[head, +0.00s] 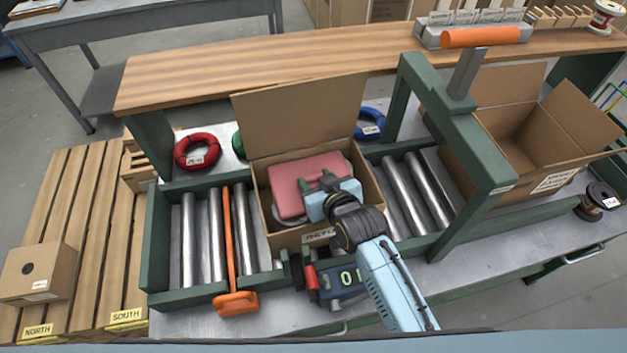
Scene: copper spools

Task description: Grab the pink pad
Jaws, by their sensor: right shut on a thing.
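The pink pad (310,172) lies inside an open cardboard box (318,236) on the roller conveyor. Its right part is covered by my right gripper (317,192), which reaches into the box from the lower right. The gripper is shut on the pad's near right part; its fingertips are partly hidden by the wrist. A grey round thing shows under the pad's left side in the box. My left gripper is not in the head view.
A second open box (533,140) stands right, beyond a green press frame (470,135) with an orange handle. Red (197,151) and blue (371,122) coils lie behind. Bare rollers flank the box.

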